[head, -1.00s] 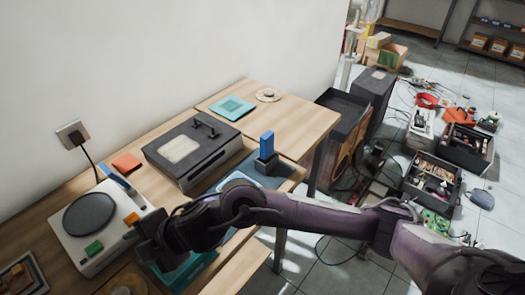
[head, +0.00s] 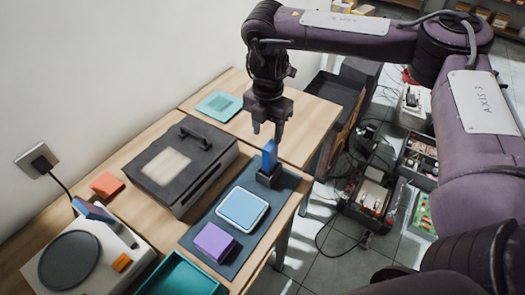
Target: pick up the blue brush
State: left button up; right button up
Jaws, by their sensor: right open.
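The blue brush (head: 270,153) stands upright, its lower end in a small dark block (head: 270,175). This sits at the far end of a dark blue-grey mat (head: 222,258) on the wooden table. My right gripper (head: 267,132) points down just above the brush, with its two fingers apart and empty. In the picture the fingertips are close to the brush's top; I cannot tell the exact gap. My left gripper is not in view.
A pale blue tray (head: 242,207) and a purple block (head: 213,242) lie on the mat. A dark flat device (head: 190,190) stands left of it. A white turntable (head: 100,285) with a tilted blue piece is at lower left. Cluttered boxes stand on the floor at right.

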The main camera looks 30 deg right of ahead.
aim_at(271, 145)
jog(key=shift+s+f, duration=1)
jog(key=shift+f, duration=0.15)
jog(key=shift+w+d+f+p, duration=0.1)
jog(key=shift+f+p, duration=0.2)
jog(key=shift+f, duration=0.3)
jog(key=shift+w+d+f+p, duration=0.1)
jog(key=shift+f+p, duration=0.2)
jog(key=shift+f, duration=1.2)
jog(key=shift+a+f, duration=0.1)
jog(key=c, duration=0.5)
grip_shut()
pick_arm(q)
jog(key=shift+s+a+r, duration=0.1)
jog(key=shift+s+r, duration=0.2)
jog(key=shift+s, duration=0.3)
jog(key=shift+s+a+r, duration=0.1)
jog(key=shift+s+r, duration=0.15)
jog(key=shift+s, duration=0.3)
